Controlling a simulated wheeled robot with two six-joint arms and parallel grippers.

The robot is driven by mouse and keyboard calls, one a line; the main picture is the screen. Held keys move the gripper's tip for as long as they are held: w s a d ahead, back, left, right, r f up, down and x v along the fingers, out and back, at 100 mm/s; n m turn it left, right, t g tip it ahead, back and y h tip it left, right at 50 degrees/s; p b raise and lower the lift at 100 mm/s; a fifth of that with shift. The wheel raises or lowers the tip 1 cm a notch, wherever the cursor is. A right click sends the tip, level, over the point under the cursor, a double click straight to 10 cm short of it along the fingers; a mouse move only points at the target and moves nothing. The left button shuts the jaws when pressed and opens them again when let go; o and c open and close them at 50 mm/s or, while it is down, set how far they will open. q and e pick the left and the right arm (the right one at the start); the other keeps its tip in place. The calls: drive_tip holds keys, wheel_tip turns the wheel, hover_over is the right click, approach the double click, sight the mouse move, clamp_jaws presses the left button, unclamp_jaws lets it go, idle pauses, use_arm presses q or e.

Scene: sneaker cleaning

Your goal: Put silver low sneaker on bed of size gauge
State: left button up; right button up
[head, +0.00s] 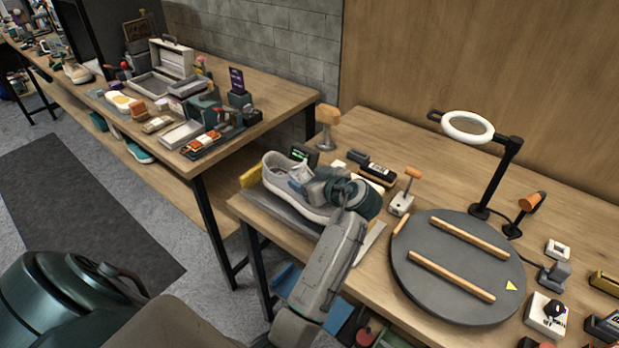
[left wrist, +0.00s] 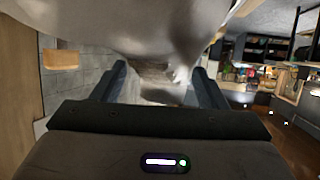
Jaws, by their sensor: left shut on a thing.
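The silver low sneaker (head: 275,165) is at the left end of the right-hand table, sole down. It also fills the top of the left wrist view (left wrist: 130,25). My left gripper (head: 302,178) is shut on the sneaker, with its fingers (left wrist: 160,85) on either side of it. The size gauge, a flat grey plate (head: 268,205) with a yellow block (head: 250,176) at its left end, lies under the sneaker. The sneaker is over the bed and lined up roughly along it; I cannot tell whether the sole touches. My arm hides the gauge's right part. My right gripper is not in view.
A round grey turntable (head: 435,285) with two wooden bars stands right of the gauge, under a ring lamp (head: 467,126). Behind are a wooden-topped stand (head: 327,118), a small green display (head: 302,154) and a dark brush-like block (head: 378,171). Another cluttered table (head: 270,100) stands left.

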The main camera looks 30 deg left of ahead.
use_arm(q)
drive_tip(key=shift+f+b, duration=0.3)
drive_tip(key=shift+f, duration=0.3)
drive_tip(key=o, duration=1.2)
drive_tip(key=shift+o, duration=0.2)
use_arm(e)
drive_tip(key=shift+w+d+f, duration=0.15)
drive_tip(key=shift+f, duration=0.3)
